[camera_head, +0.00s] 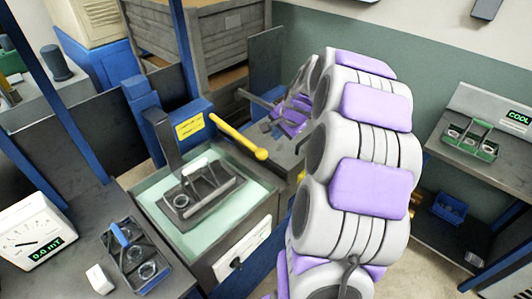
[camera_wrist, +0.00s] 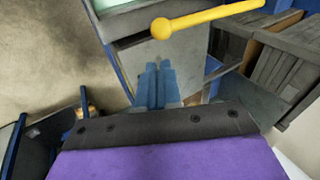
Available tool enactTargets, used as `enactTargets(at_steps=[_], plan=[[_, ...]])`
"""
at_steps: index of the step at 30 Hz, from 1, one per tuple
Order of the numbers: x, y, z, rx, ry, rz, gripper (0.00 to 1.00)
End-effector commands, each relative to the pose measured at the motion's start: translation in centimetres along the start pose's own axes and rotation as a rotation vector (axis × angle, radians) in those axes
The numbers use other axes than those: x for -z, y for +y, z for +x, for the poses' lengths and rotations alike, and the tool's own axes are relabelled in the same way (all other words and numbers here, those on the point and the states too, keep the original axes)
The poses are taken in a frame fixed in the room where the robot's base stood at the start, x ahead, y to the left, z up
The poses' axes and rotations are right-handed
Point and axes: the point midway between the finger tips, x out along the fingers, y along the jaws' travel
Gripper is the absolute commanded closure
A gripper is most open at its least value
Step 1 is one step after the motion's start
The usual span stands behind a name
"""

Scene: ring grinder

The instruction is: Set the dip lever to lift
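The yellow dip lever (camera_head: 238,137) with a ball end sticks out from the blue post beside the dip tank (camera_head: 228,237), slanting down to the right in the head view. In the wrist view the lever (camera_wrist: 210,18) crosses the top, with its ball at the left end. A dark basket with a handle (camera_head: 203,190) sits in the tank's pale green bath. My gripper (camera_wrist: 156,84) shows two blue fingers side by side with no clear gap and nothing between them. It is apart from the lever, which lies beyond the fingertips. In the head view my arm hides part of the gripper.
A meter reading 0.0 mT (camera_head: 33,238) and a dark tray with rings (camera_head: 137,255) stand at left. A green ring rack (camera_head: 470,140) is on the right bench near a COOL display (camera_head: 518,117). A wooden crate (camera_head: 200,40) stands behind the tank.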

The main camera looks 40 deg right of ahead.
Motion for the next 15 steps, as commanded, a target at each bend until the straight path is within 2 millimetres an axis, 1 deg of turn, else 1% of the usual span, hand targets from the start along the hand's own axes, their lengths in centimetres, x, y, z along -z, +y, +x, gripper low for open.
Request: enactTargets(at_steps=[5,8,11,15], plan=[[-0.1,-0.3,0.4,0.000,-0.004,0.045,1.00],[-0.1,-0.3,1.2,0.000,-0.005,0.044,1.00],[-0.1,-0.2,2.6,-0.001,-0.006,0.043,1.00],[-0.1,-0.2,5.0,0.000,-0.004,0.042,1.00]])
